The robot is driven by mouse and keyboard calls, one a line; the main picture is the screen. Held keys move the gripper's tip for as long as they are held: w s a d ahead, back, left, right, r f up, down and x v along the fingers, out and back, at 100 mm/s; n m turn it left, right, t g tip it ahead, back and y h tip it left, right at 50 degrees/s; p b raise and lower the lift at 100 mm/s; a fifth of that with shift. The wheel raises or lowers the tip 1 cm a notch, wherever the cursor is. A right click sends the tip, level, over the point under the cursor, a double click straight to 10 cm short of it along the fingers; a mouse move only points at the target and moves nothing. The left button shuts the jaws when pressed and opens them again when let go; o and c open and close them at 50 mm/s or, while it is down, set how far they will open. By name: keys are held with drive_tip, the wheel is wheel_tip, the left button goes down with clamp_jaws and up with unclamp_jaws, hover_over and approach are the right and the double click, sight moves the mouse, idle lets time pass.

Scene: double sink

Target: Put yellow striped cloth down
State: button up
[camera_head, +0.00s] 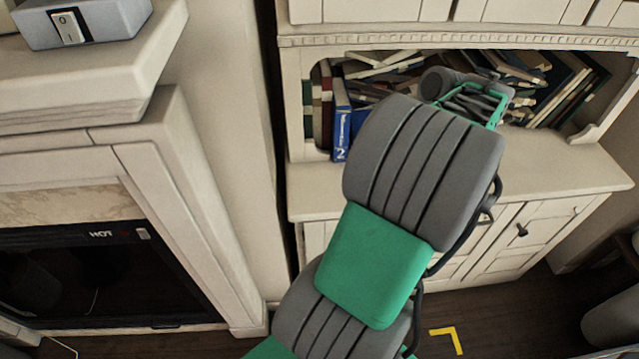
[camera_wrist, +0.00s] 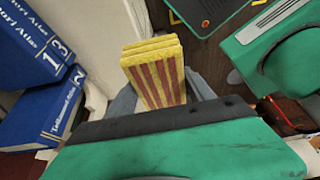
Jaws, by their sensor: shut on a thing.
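The yellow striped cloth (camera_wrist: 155,75) is a folded yellow block with red-brown stripes. It shows in the upper middle of the wrist view. My gripper (camera_wrist: 162,92) is shut on it, with grey fingers on either side of the cloth. In the head view my gripper (camera_head: 470,98) is at the far end of my arm, in front of the bookshelf opening. The cloth cannot be made out there; my arm and gripper block the view.
A cream cabinet (camera_head: 325,203) has a ledge below a shelf of jumbled books (camera_head: 560,90). Upright blue atlases (camera_wrist: 38,50) stand close to the gripper's left. The ledge's right part (camera_head: 570,170) is clear. A fireplace (camera_head: 190,210) stands at left.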

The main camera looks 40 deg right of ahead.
drive_tip(key=w+f+p, duration=0.1)
drive_tip(key=w+f, duration=0.4)
drive_tip(key=w, duration=0.4)
hover_over(327, 191)
drive_tip(key=s+d, duration=0.1)
wheel_tip(327, 191, down, 4)
drive_tip(key=shift+d+f, duration=0.1)
drive_tip(key=shift+f, duration=0.15)
wheel_tip(327, 191, down, 3)
drive_tip(key=shift+w+r+p, duration=0.1)
drive_tip(key=shift+r+p, duration=0.05)
drive_tip(key=shift+p, duration=0.4)
drive_tip(key=shift+f, duration=0.55)
drive_tip(key=o, duration=1.2)
drive_tip(key=shift+r, duration=0.1)
drive_tip(key=v, duration=1.2)
drive_tip(key=shift+r, duration=0.15)
